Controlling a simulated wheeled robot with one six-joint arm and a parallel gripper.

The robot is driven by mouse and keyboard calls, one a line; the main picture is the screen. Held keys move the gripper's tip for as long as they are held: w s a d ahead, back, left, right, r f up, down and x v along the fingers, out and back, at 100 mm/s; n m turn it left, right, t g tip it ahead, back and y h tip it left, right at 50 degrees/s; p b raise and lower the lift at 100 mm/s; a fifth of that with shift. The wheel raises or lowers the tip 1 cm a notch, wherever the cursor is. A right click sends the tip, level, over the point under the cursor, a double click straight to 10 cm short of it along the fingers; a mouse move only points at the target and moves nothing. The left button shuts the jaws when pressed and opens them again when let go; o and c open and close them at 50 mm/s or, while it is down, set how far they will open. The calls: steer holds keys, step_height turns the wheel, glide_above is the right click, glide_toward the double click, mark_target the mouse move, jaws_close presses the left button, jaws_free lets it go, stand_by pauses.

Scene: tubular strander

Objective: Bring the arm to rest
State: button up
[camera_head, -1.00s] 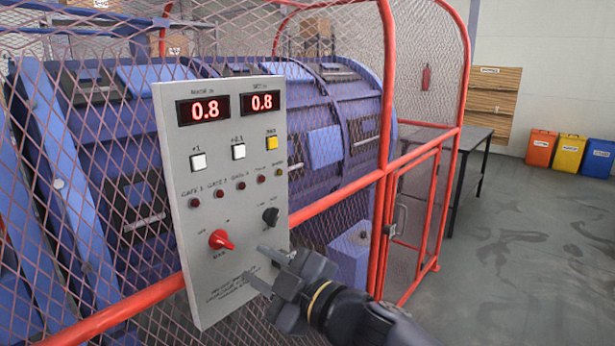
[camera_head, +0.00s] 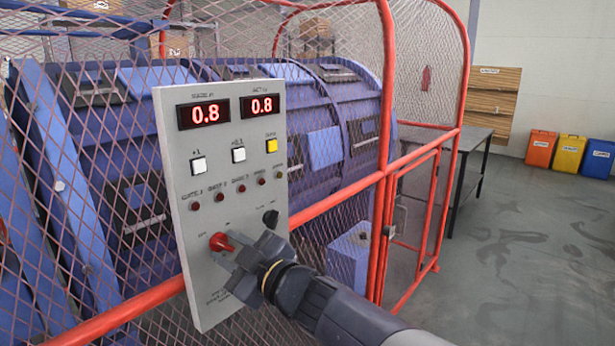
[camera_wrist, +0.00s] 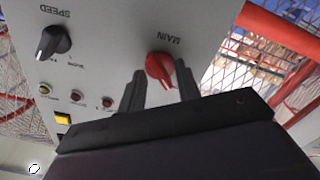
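My gripper (camera_head: 232,256) is at the lower part of the grey control panel (camera_head: 235,215), by the red MAIN knob (camera_head: 218,242). In the wrist view, its two fingers (camera_wrist: 160,80) are apart, one on each side of the red knob (camera_wrist: 158,66). A gap shows between fingers and knob, so the gripper looks open. How far the fingertips reach past the knob is hard to tell. My arm stretches in from the lower right. The black SPEED knob (camera_head: 270,217) is just above the gripper; it shows at left in the wrist view (camera_wrist: 54,42).
The panel has two red displays reading 0.8, white buttons (camera_head: 198,165), a yellow button (camera_head: 272,146) and a row of unlit lamps. A red-framed mesh fence (camera_head: 385,150) stands behind, around the blue strander (camera_head: 300,190). Floor at right (camera_head: 530,240) is clear.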

steer(key=m+p, duration=0.2)
steer(key=m, duration=0.2)
steer(key=shift+r+m+p, duration=0.15)
steer(key=shift+m+p, duration=0.9)
steer(key=shift+m, duration=0.75)
steer(key=shift+d, duration=0.1)
